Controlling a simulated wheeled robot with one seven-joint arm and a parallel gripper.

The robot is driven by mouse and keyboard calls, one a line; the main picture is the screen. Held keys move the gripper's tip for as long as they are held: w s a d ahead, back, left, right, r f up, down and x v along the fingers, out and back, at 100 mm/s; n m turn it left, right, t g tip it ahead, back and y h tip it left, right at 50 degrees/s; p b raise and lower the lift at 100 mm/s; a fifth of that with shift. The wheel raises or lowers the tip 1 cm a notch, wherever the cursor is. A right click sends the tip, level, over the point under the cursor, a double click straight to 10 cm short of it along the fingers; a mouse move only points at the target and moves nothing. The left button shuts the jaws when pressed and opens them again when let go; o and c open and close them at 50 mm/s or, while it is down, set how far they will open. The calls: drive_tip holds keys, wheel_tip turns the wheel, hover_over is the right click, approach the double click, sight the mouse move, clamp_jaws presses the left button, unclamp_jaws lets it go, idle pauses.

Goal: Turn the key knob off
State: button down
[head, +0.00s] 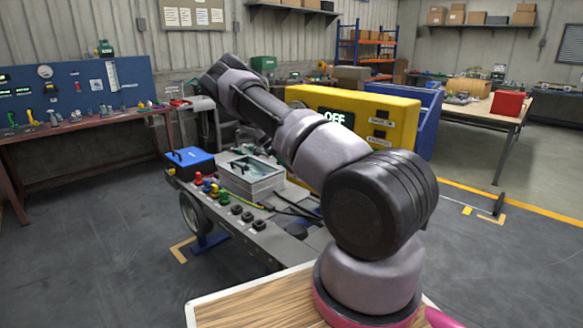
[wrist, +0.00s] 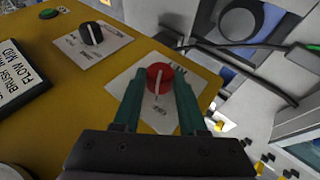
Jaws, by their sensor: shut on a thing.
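In the wrist view, a round red knob (wrist: 160,76) with a pale pointer line sits on a white label plate (wrist: 122,88) on a yellow panel. The pointer runs roughly along my fingers. My gripper (wrist: 157,98) is shut on the red knob, one green finger on each side. Small print on the plate is too blurred to read surely. My gripper and the red knob are hidden there.
A black knob (wrist: 92,33) on its own white plate and a green button (wrist: 48,13) are further up the panel. A cart (head: 252,178) with a blue box (head: 190,160) stands before the cabinet. Floor at left is clear.

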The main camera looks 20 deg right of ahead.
drive_tip(key=shift+f, duration=0.1)
idle(0.4)
drive_tip(key=shift+c, duration=2.2)
unclamp_jaws()
drive_tip(key=shift+g, duration=0.3)
drive_tip(key=shift+w, duration=0.1)
drive_tip(key=v, duration=1)
drive_tip(key=shift+a+r, duration=0.2)
drive_tip(key=shift+a, duration=0.15)
drive_tip(key=shift+w, duration=0.1)
drive_tip(key=shift+r, duration=0.1)
